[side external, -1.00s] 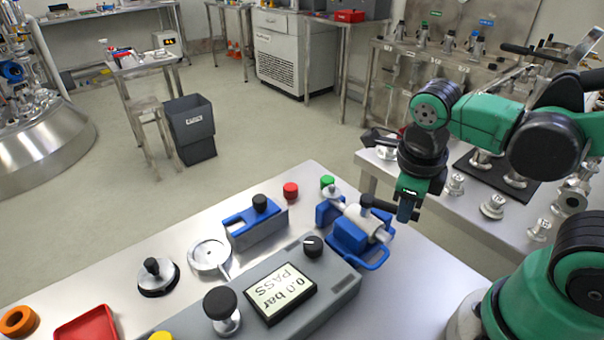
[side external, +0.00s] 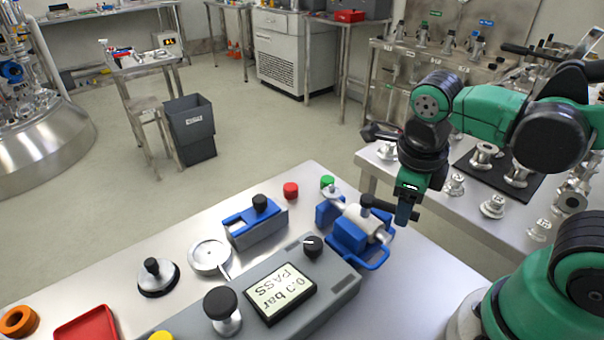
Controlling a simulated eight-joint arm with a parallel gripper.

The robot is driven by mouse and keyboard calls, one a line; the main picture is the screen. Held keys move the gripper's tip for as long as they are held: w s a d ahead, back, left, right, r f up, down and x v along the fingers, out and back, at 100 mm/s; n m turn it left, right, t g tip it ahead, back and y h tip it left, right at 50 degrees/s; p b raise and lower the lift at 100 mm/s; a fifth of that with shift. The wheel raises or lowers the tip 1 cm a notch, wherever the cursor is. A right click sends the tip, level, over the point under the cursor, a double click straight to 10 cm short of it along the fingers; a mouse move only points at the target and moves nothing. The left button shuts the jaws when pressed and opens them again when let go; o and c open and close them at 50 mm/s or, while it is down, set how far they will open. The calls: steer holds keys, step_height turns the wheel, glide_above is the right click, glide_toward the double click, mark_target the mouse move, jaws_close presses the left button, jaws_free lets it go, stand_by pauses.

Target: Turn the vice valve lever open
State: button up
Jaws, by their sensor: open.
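The blue vice (side external: 350,236) stands on the bench, right of centre. It holds a pale metal valve (side external: 357,220) whose black lever (side external: 381,204) points right from its round hub. My gripper (side external: 404,213) hangs fingers down at the lever's outer end, right of the vice. Its fingers overlap the lever in this view and hide part of it. The jaws are open, but their gap is not clear from this side. I cannot tell whether the fingers straddle the lever or touch it.
A grey test unit (side external: 334,294) with a display (side external: 281,293) reading PASS stands in front of the vice. A green button (side external: 327,182), a red button (side external: 290,190) and a blue fixture (side external: 254,223) are close by. The bench is clear right of the vice.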

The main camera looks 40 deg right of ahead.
steer(key=r, duration=0.4)
steer(key=shift+s+a+r, duration=0.25)
steer(key=shift+a+r, duration=0.1)
steer(key=shift+a, duration=0.05)
steer(key=shift+r+n, duration=0.1)
steer(key=shift+n, duration=0.2)
steer(key=c, duration=0.7)
steer(key=shift+w+d+r+n, duration=0.15)
steer(key=shift+d+r+n, duration=0.1)
steer(key=shift+n, duration=0.65)
jaws_close()
step_height(320, 180, up, 4)
steer(key=w+d+n+h, duration=0.1)
steer(key=d+n+h, duration=0.15)
steer(key=n, duration=1.25)
step_height(320, 180, down, 10)
steer(key=shift+n+t+y, duration=0.3)
steer(key=shift+y, duration=0.05)
